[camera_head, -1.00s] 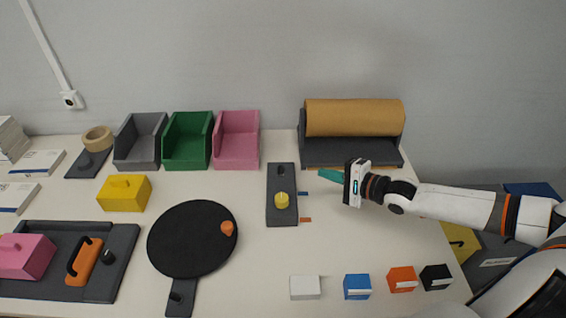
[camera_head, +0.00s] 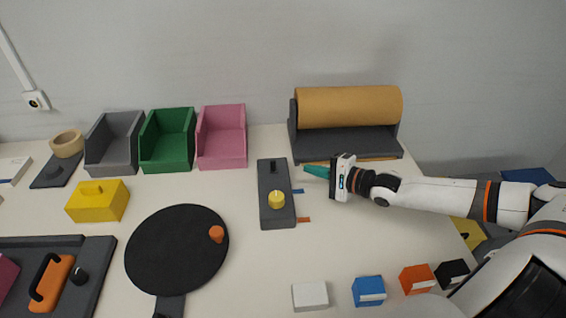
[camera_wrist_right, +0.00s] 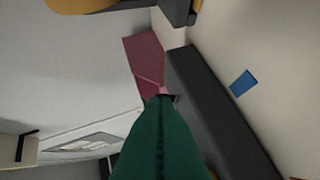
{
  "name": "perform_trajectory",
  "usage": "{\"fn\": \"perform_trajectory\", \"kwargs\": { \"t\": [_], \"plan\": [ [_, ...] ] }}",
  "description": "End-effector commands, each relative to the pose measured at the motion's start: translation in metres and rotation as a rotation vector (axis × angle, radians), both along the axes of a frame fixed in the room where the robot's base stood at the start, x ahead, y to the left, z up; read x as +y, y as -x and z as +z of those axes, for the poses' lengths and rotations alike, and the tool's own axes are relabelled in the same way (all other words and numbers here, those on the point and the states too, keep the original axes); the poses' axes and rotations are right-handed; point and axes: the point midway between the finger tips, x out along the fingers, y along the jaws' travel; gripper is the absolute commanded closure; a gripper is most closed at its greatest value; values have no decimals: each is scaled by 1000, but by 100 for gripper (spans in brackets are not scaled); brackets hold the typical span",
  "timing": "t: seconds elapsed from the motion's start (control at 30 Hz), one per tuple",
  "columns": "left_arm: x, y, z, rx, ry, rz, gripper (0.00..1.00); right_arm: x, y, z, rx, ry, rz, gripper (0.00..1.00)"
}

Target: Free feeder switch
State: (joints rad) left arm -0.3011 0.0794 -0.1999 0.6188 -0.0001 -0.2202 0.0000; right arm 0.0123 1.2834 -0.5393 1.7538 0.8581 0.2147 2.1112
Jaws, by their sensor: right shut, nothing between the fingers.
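The feeder switch is a long dark grey base (camera_head: 276,216) at the middle of the table, with a yellow round knob (camera_head: 277,200) on its nearer half and a small dark block (camera_head: 273,167) near its far end. A blue mark (camera_head: 298,191) and an orange mark (camera_head: 303,220) lie along its right side. My right gripper (camera_head: 306,168) has green fingers, shut and empty, just right of the base's far end. In the right wrist view, the fingers (camera_wrist_right: 158,98) hang beside the dark base (camera_wrist_right: 215,115), with the blue mark (camera_wrist_right: 242,83) beyond it. My left gripper is out of view.
A brown paper roll on a dark stand (camera_head: 345,143) is behind my right gripper. Pink (camera_head: 222,150), green (camera_head: 168,155) and grey (camera_head: 112,157) bins stand back left. A black round disc (camera_head: 170,255) lies left of the switch. Small blocks line the front right.

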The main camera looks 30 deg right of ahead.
Motion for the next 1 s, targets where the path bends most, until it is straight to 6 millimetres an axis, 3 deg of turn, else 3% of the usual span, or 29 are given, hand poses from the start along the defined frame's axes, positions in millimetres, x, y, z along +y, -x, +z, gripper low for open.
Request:
{"fn": "perform_trajectory", "kwargs": {
  "t": [0.27,0.73,1.0],
  "plan": [
    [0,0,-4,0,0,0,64,7,-17,-4,-5,-2,-1,100],
    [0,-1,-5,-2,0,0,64,34,-75,-18,-3,-1,-1,100],
    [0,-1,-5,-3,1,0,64,40,-89,-22,0,1,0,100]
  ]
}}
